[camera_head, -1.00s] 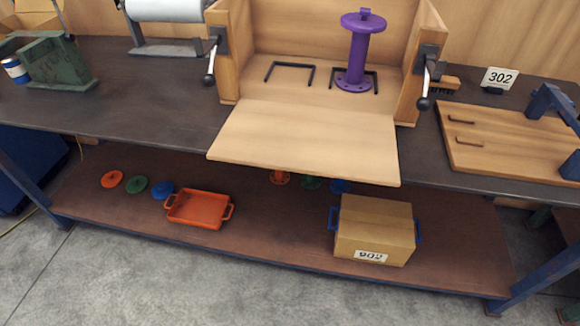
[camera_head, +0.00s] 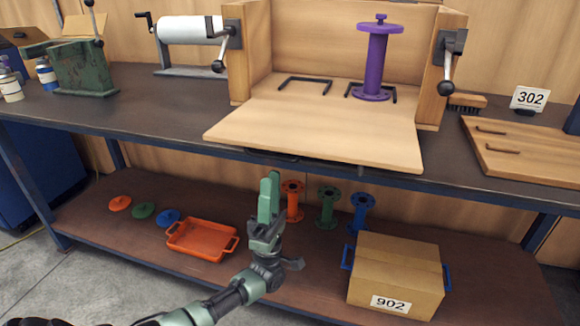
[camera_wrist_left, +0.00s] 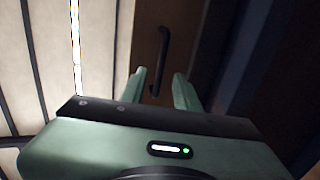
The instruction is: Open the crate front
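The wooden crate (camera_head: 241,60) stands on the bench with its front panel (camera_head: 320,132) folded down flat, its near edge jutting past the bench edge. A latch lever sits on each side wall, the left lever (camera_head: 219,63) and the right lever (camera_head: 447,84). A purple flanged pipe (camera_head: 376,62) stands upright inside. My left gripper (camera_head: 269,180) is below the panel, in front of the bench edge, pointing up. In the left wrist view its fingers (camera_wrist_left: 160,88) are apart and empty, with a dark handle (camera_wrist_left: 163,52) on a wooden surface beyond them. My right gripper is out of view.
The lower shelf holds an orange tray (camera_head: 199,239), a cardboard box (camera_head: 397,274) marked 902, several small lids and coloured pipes such as the green one (camera_head: 328,205). On the bench are a green machine (camera_head: 82,68), a paper roll (camera_head: 187,29) and a wooden board (camera_head: 525,150).

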